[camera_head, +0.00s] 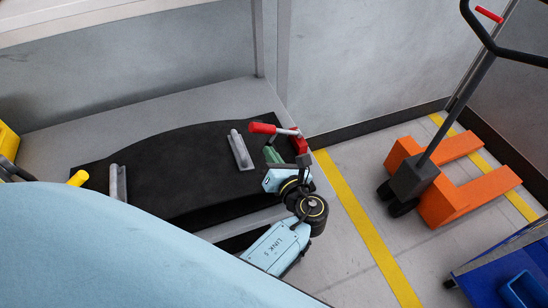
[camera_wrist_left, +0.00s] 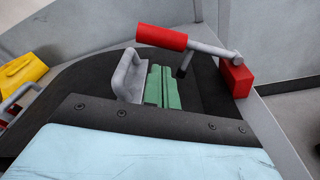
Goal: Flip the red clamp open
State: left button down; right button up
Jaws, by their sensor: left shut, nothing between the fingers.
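The red clamp (camera_head: 262,128) is at the right end of the black board, with a red grip, a grey lever and a red block. In the left wrist view, its red grip (camera_wrist_left: 161,37) lies at the upper left and the lever runs right towards the red block (camera_wrist_left: 236,78). My left gripper (camera_head: 271,156) has green fingers, shut and empty, just below the lever. In the left wrist view, the fingers (camera_wrist_left: 162,87) are pressed together below the red grip. Whether they touch the clamp cannot be told. My right gripper is not in view.
The black board (camera_head: 185,170) lies on a grey bench and carries grey metal handles (camera_head: 240,150) (camera_head: 118,184). One stands close left of my fingers. A yellow grip (camera_head: 78,178) is at the left. An orange pallet jack (camera_head: 455,200) and blue cart (camera_head: 515,275) stand on the right floor.

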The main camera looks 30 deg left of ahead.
pick_arm(q)
jog(key=x, duration=0.6)
jog(key=shift+w+a, duration=0.1)
jog(key=shift+w, duration=0.05)
